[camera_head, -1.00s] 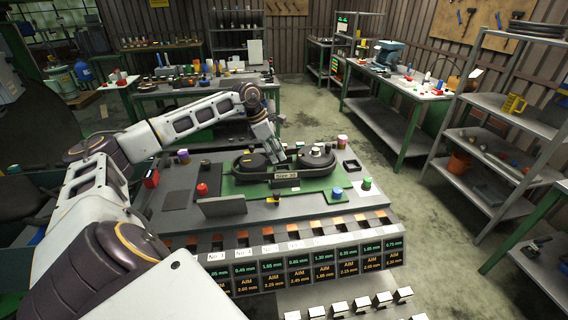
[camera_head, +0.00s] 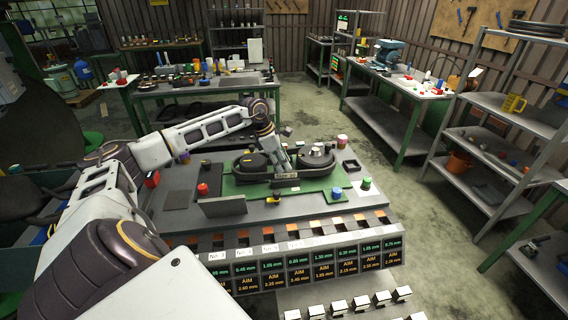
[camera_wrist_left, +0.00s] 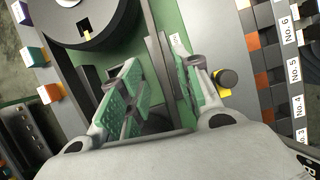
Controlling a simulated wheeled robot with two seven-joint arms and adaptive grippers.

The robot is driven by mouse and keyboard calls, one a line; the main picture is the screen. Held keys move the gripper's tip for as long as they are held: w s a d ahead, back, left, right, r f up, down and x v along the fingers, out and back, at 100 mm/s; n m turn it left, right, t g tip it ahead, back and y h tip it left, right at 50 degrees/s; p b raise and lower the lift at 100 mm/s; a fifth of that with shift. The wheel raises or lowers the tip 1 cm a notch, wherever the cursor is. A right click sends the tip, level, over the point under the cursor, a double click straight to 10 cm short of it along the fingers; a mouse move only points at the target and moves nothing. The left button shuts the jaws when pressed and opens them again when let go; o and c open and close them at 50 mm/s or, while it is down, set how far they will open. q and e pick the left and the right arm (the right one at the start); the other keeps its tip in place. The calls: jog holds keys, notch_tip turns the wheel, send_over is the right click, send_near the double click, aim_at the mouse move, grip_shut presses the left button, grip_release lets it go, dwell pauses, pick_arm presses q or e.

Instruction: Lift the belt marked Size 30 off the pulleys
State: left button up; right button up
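The black belt marked Size 30 (camera_head: 264,182) runs around two dark pulleys on the green plate, with its label (camera_head: 286,176) on the near side. The left pulley (camera_head: 252,160) is black. The right pulley (camera_head: 316,153) has a grey metal top. My left gripper (camera_head: 284,167) points down between the pulleys, close behind the label. In the left wrist view my left gripper (camera_wrist_left: 160,88) has its green-padded fingers apart. Dark strips show between and beside them; I cannot tell whether the belt lies between the pads. My right gripper is not in view.
A red knob (camera_head: 202,189), a blue knob (camera_head: 336,193) and a green knob (camera_head: 366,183) stand around the plate. An upright grey panel (camera_head: 222,207) stands at the front left. A row of numbered slots and a size display line the front edge.

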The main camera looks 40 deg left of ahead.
pick_arm(q)
jog(key=shift+p+x, duration=0.45)
jog(key=shift+x, duration=1.45)
jog(key=shift+d, duration=0.1)
grip_shut()
jog(key=shift+r, duration=0.1)
